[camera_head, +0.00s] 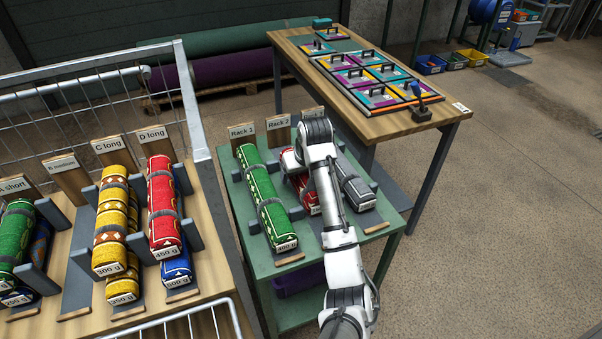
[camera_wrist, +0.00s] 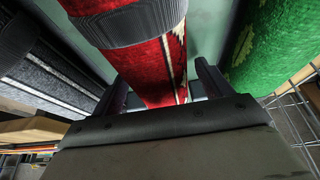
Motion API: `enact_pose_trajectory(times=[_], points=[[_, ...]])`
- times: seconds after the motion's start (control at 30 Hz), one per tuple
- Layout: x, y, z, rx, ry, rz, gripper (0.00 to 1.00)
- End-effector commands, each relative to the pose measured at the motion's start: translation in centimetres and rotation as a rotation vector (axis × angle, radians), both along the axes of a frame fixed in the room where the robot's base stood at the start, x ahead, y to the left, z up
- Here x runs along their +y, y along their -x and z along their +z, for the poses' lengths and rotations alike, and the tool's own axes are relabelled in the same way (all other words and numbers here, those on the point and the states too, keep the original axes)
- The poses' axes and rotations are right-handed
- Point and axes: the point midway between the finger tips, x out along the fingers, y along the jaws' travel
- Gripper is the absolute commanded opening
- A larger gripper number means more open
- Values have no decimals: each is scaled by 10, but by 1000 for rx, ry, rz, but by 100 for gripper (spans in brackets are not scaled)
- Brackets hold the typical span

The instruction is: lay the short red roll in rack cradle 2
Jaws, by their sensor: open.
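The short red roll (camera_head: 307,198) lies on the green rack table, between the green and grey rolls and in line with the Rack 2 sign (camera_head: 278,123). My arm hides much of it in the head view. In the wrist view the red roll (camera_wrist: 160,62), with a dark grey band, runs between the two dark fingers of my gripper (camera_wrist: 165,84). The fingers are open, one on each side of the roll, with gaps visible. The supports under the roll are mostly hidden, so I cannot tell exactly how it is seated.
A green roll (camera_head: 264,198) lies at Rack 1 and a grey roll (camera_head: 352,183) to the right. The left wooden table (camera_head: 215,240) holds several sorted rolls behind a wire fence (camera_head: 85,98). A wooden table (camera_head: 440,112) with coloured samples stands behind. Floor to the right is clear.

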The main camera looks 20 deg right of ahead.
Motion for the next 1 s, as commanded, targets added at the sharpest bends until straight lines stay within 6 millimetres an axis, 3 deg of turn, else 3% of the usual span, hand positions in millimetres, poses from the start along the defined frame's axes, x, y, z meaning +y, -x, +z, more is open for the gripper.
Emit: enact_pose_trajectory(times=[0.17, 0.4, 0.6, 1.0], points=[[-1, 7, 19, -3, 2, -1, 78], [-3, 27, 71, -4, 4, -2, 78], [-4, 40, 103, -2, 4, -2, 78], [-2, 46, 112, 0, 0, 0, 78]])
